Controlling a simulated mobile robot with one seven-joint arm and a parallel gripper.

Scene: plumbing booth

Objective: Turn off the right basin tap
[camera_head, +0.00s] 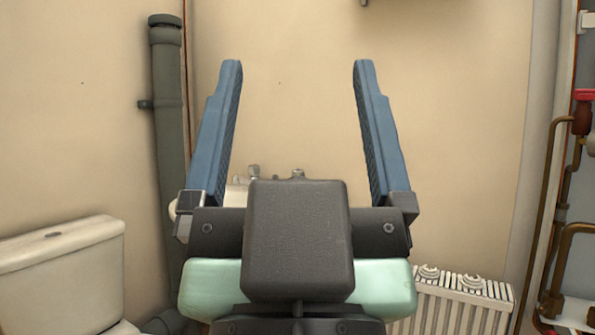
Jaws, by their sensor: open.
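My gripper (298,75) is in the middle of the view, its two blue fingers spread wide and pointing up, with nothing between them. Behind my gripper, low between the fingers, small metal tap parts show: one at the left (254,171) and one at the right (298,174). Only their tops show above the dark gripper body. A strip of the pale basin (236,195) shows beside the left finger. Most of the basin and the lower parts of the taps are hidden behind my gripper. I cannot tell the tap handle's position.
A white toilet cistern (62,272) stands at the lower left. A grey waste pipe (168,120) runs up the wall beside it. A white radiator (462,303) is at the lower right, with copper pipes (545,215) beyond it. The beige wall (460,110) behind is mostly bare.

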